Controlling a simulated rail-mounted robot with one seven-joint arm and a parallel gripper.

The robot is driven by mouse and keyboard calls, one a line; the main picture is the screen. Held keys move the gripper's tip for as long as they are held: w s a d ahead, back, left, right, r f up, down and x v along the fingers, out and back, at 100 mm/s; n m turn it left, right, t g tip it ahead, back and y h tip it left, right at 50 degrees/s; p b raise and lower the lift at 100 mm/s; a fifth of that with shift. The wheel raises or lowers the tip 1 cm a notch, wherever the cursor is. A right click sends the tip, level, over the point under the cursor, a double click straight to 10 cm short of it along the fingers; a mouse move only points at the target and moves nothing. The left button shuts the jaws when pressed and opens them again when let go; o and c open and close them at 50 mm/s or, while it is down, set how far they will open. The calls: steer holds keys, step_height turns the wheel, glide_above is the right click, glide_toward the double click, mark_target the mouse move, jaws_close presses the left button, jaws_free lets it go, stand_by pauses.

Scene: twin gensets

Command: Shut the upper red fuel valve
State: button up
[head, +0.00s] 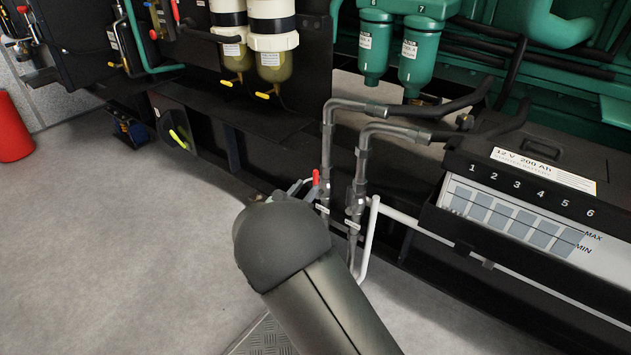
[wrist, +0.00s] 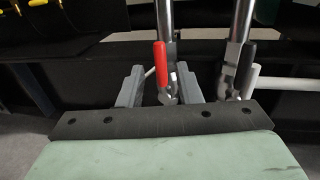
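The red valve handle (head: 316,177) sits on the left of two vertical grey pipes, and no second red handle shows. In the wrist view the red handle (wrist: 160,63) stands upright along its pipe, with the metal valve body (wrist: 170,88) beside and below it. My gripper (wrist: 160,70) is open, its two grey fingers apart, one to each side of the handle in the picture. No contact with the handle shows, and the depth between them is hard to tell. In the head view my arm hides most of the gripper (head: 302,187); only finger parts show beside the handle.
A second grey pipe (head: 359,165) with its own fitting stands close on the right. A white pipe (head: 370,240) runs beside it. A black battery box (head: 540,160) stands to the right.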

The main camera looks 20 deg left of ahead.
mark_target(315, 177)
steer(key=w, duration=0.2)
steer(key=w+b, duration=0.1)
steer(key=w, duration=0.3)
steer(key=shift+w+d+b, duration=0.35)
steer(key=shift+w, duration=0.05)
jaws_close()
